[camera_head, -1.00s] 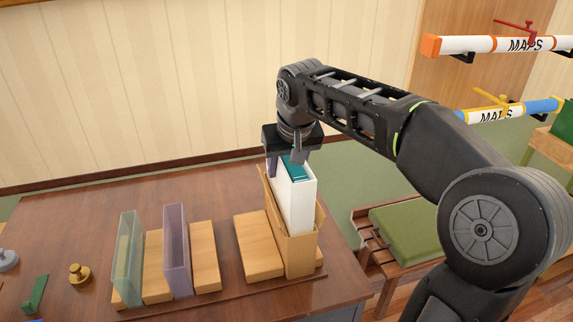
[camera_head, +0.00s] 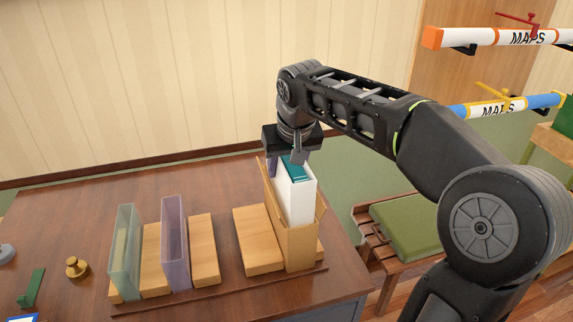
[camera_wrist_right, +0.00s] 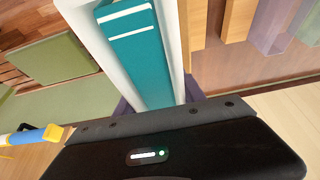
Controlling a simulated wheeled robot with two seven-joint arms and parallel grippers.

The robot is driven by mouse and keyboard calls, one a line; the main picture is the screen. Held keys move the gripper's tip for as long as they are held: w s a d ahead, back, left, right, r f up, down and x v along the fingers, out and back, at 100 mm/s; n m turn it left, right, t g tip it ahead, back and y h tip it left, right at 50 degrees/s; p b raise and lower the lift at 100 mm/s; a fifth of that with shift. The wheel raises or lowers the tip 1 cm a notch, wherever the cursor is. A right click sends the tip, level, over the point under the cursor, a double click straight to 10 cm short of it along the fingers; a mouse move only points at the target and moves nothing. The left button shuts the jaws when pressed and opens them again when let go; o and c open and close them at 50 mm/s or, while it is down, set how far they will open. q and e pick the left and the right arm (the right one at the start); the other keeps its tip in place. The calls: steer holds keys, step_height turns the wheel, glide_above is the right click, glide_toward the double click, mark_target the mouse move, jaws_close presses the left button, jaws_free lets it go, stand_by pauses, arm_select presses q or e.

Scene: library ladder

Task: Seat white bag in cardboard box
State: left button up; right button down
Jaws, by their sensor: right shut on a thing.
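The white bag (camera_head: 294,200) looks like an upright white sleeve with a teal panel on its top; the teal panel also shows in the wrist view (camera_wrist_right: 140,60). My right gripper (camera_head: 285,166) is above it, fingers pointing down, shut on its upper end. The bag stands inside the open-topped cardboard box (camera_head: 301,249), with its upper part rising above the low front wall. Its lower end is hidden by the box, so I cannot tell whether it touches the bottom. My left gripper is not in view.
Left of the box are wooden blocks (camera_head: 258,238), a purple clear holder (camera_head: 175,245) and a teal clear holder (camera_head: 125,250) on the brown table (camera_head: 60,225). A brass weight (camera_head: 77,267) stands further left. A green-cushioned bench (camera_head: 403,228) is at right.

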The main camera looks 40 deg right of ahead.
steer(key=shift+f+b, duration=1.05)
steer(key=shift+f, duration=0.25)
steer(key=shift+r, duration=0.1)
steer(key=shift+r+p, duration=2.6)
steer(key=shift+r, duration=0.5)
stand_by(0.3)
steer(key=shift+f, duration=0.1)
steer(key=shift+f+b, duration=0.3)
steer(key=shift+b, duration=0.1)
steer(key=shift+f+b, duration=2.3)
steer(key=shift+f, duration=0.5)
steer(key=c, duration=0.6)
jaws_free()
steer(key=shift+f, duration=0.1)
